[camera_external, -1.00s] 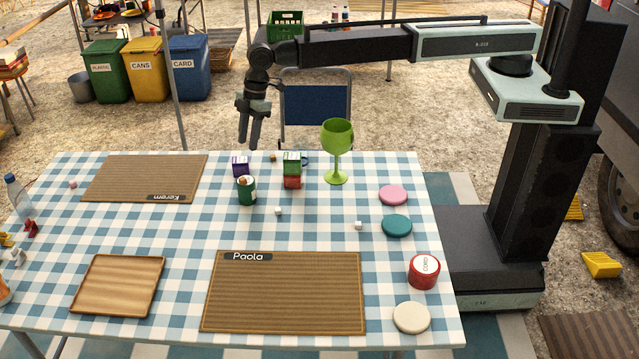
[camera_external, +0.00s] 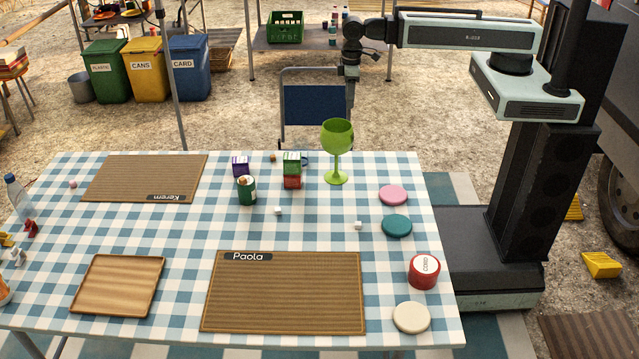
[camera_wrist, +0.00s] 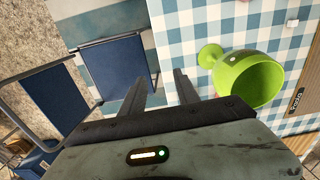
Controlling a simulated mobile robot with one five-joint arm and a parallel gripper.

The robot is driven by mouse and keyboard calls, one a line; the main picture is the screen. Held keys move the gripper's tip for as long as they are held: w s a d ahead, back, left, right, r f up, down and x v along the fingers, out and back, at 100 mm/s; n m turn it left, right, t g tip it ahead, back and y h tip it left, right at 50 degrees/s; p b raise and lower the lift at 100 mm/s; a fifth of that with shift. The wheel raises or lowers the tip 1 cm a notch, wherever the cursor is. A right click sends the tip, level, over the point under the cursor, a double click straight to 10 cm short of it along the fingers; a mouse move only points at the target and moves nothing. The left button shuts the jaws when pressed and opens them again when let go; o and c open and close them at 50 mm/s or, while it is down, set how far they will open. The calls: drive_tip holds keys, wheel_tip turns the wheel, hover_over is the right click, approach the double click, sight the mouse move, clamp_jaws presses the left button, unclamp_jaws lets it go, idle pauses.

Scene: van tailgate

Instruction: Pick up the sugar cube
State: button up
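Two small white cubes that look like sugar cubes lie on the checked tablecloth. One cube (camera_external: 278,211) is near the middle, in front of the green tin; the other cube (camera_external: 358,225) is to the right, near the teal coaster. A small pale thing (camera_wrist: 292,22) at the upper right of the wrist view may be one of them. My gripper (camera_external: 350,104) hangs fingers down above and beyond the table's back edge, behind the green goblet (camera_external: 337,145). The wrist view shows its two fingers (camera_wrist: 161,88) apart with nothing between them.
The goblet stands near the back edge, beside stacked small boxes (camera_external: 292,170) and the green tin (camera_external: 247,190). Coasters (camera_external: 397,226) and a red tin (camera_external: 424,271) line the right side. Paola's mat (camera_external: 285,295) lies in front. A blue chair (camera_external: 316,105) stands behind the table.

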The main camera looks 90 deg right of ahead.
drive_tip(key=shift+s+d, duration=0.35)
drive_tip(key=shift+s, duration=0.3)
drive_tip(key=shift+o, duration=0.6)
drive_tip(key=shift+w, duration=0.1)
drive_tip(key=shift+a, duration=0.1)
drive_tip(key=w+a+r+m+t+y+p, duration=0.1)
drive_tip(key=w+a+r+m+p, duration=0.15)
drive_tip(key=w+a+m, duration=0.5)
drive_tip(key=m+g+y+b, duration=0.1)
drive_tip(key=m+y+b, duration=0.2)
drive_tip(key=m+b, duration=1.2)
hover_over(358, 223)
drive_tip(key=d+b, duration=0.3)
drive_tip(key=b, duration=0.1)
wheel_tip(358, 223, down, 17)
drive_tip(key=n, duration=0.4)
drive_tip(key=shift+w, duration=0.15)
drive_tip(key=b+x, duration=0.4)
drive_tip(key=x, duration=0.1)
drive_tip(key=shift+a+f+b, duration=0.1)
drive_tip(key=shift+a+b, duration=0.05)
drive_tip(key=shift+b, duration=0.2)
